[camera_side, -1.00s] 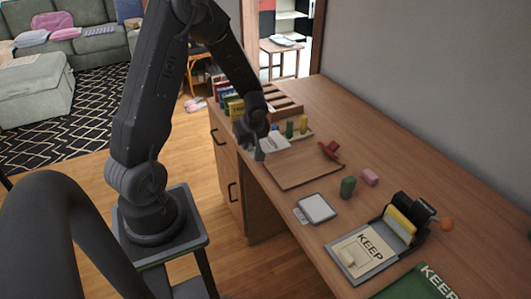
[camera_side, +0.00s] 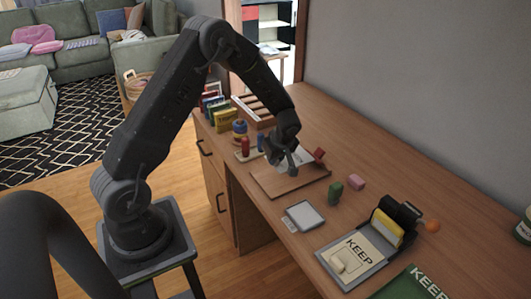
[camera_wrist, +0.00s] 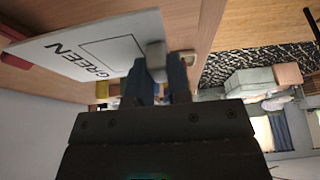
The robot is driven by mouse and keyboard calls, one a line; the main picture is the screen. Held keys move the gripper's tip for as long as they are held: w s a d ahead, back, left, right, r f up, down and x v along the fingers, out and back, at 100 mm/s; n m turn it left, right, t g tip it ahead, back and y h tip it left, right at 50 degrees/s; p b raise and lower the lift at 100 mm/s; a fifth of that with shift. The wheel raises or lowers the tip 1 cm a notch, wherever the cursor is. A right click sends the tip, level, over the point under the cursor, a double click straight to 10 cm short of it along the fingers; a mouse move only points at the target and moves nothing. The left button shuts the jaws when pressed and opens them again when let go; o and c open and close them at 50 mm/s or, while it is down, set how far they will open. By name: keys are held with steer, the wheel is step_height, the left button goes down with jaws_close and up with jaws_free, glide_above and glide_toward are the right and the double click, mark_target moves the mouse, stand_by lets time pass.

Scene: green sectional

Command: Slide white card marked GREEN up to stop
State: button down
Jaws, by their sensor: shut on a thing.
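The white card (camera_wrist: 105,48) reads GREEN, with a drawn outline and a small pale grip block (camera_wrist: 156,55) at its edge, in the wrist view. My gripper (camera_wrist: 163,78) is shut on that block. In the side view the card (camera_side: 304,158) is partly hidden behind my gripper (camera_side: 287,168), over the far part of the brown wooden board (camera_side: 290,186). A red piece (camera_side: 319,154) stands at the card's right end; it also shows at the left edge of the wrist view (camera_wrist: 14,55). I cannot tell whether card and red piece touch.
Red (camera_side: 245,146) and blue pegs stand left of my gripper. A green cylinder (camera_side: 335,193), a pink block (camera_side: 356,183), a grey-framed pad (camera_side: 304,216) and a tray with a KEEP card (camera_side: 352,258) are nearer the front. The board's near part is bare.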

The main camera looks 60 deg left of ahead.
mark_target(282, 176)
steer(key=shift+f, duration=3.2)
steer(key=shift+w, duration=0.15)
steer(key=shift+w, duration=1.35)
steer(key=shift+w, duration=0.15)
steer(key=shift+w, duration=0.85)
steer(key=c, duration=1)
jaws_free()
